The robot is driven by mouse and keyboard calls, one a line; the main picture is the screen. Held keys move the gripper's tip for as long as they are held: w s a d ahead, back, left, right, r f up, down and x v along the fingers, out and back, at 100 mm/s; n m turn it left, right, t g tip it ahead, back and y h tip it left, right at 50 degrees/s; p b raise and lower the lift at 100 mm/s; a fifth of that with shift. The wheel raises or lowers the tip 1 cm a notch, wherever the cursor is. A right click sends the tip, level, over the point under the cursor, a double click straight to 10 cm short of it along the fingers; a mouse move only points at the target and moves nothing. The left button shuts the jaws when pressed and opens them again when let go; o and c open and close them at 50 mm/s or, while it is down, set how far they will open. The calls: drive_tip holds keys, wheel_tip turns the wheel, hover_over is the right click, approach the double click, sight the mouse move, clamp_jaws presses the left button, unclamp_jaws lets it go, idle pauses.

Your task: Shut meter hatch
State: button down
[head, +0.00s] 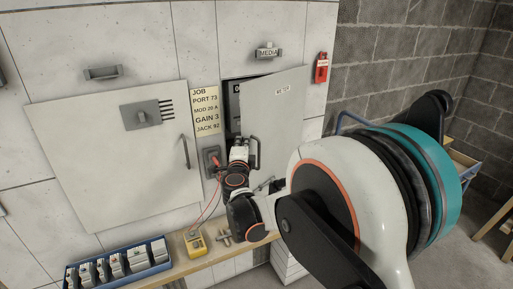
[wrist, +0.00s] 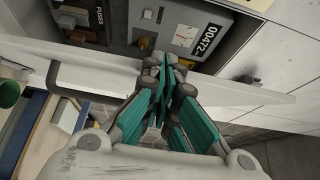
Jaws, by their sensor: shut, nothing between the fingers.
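The meter hatch (head: 275,108) is a pale door labelled METER, standing partly open on the wall in the head view. A dark gap shows along its left side. In the wrist view the hatch's edge (wrist: 240,93) runs across the picture, with the open compartment (wrist: 190,30) behind it holding a meter numbered 00472 and a FUSES label. My gripper (wrist: 165,65) is shut and empty, its fingertips at the hatch's edge in front of the compartment. I cannot tell whether they touch it. In the head view my wrist is by the hatch's handle (head: 255,152) and hides its lower left part.
A larger panel (head: 115,150) with a handle is at left. A shelf (head: 205,262) below holds a yellow multimeter (head: 194,242) and a blue tray (head: 120,270) of modules.

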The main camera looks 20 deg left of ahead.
drive_tip(key=w+a+m+h, duration=0.1)
drive_tip(key=w+a+h, duration=0.1)
drive_tip(key=a, duration=0.7)
drive_tip(key=shift+w+t+p, duration=0.3)
drive_tip(key=shift+w+t, duration=0.1)
drive_tip(key=shift+w, duration=0.5)
drive_tip(key=shift+d, duration=0.15)
